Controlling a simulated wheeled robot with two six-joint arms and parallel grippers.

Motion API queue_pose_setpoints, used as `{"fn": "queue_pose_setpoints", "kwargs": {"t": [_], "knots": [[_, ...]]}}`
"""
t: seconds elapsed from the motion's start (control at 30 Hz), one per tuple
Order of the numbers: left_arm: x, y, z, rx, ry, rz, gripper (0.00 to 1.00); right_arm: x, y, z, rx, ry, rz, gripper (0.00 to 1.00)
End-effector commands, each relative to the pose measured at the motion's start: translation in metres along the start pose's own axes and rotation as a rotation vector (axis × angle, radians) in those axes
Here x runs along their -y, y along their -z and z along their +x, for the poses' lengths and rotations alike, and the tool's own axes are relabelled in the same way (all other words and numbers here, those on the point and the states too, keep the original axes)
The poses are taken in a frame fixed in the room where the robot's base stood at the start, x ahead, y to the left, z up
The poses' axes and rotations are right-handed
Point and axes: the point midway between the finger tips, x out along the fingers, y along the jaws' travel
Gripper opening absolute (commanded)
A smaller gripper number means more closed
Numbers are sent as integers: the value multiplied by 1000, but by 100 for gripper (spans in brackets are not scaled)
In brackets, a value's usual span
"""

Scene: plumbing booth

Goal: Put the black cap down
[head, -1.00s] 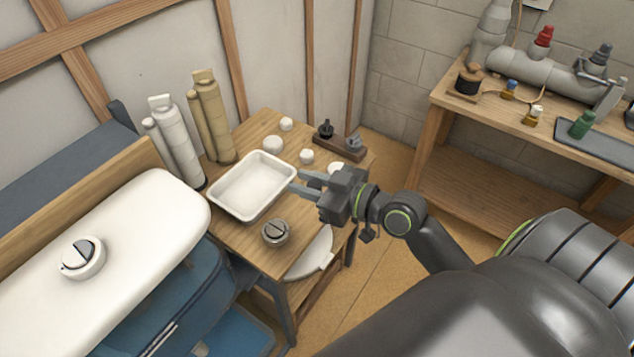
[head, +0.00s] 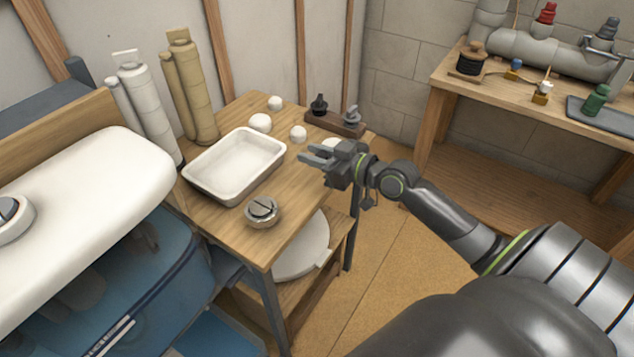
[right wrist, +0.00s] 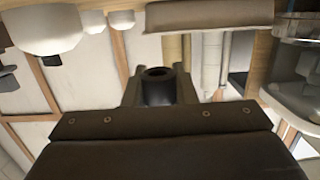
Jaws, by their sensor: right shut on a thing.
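The black cap (right wrist: 157,88) shows in the right wrist view as a dark ring-shaped piece between my finger pads. My right gripper (right wrist: 158,92) is shut on it. In the head view my right gripper (head: 312,155) is over the right part of the small wooden table (head: 215,215), to the right of the white tray (head: 190,172). The cap cannot be made out there. My left gripper is not in view.
Several white round pieces (head: 260,123) stand behind the tray. A dark wooden block (head: 335,124) with a black fitting (head: 319,104) and a grey one (head: 351,117) is at the back right. A metal drain piece (head: 262,212) sits near the front edge.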

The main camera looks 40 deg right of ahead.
Motion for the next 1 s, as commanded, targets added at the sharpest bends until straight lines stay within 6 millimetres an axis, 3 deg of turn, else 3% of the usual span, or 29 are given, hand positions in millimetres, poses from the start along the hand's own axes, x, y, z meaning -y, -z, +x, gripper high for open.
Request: {"fn": "queue_pose_setpoints", "kwargs": {"t": [0.03,0.3,0.5,1.0], "knots": [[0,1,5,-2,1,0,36,0,-12,2,0,-1,4,4],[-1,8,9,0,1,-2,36,0,-40,6,0,0,3,4],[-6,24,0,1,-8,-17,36,0,-55,8,-1,1,0,4],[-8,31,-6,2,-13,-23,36,0,-60,9,-1,1,-2,4]]}}
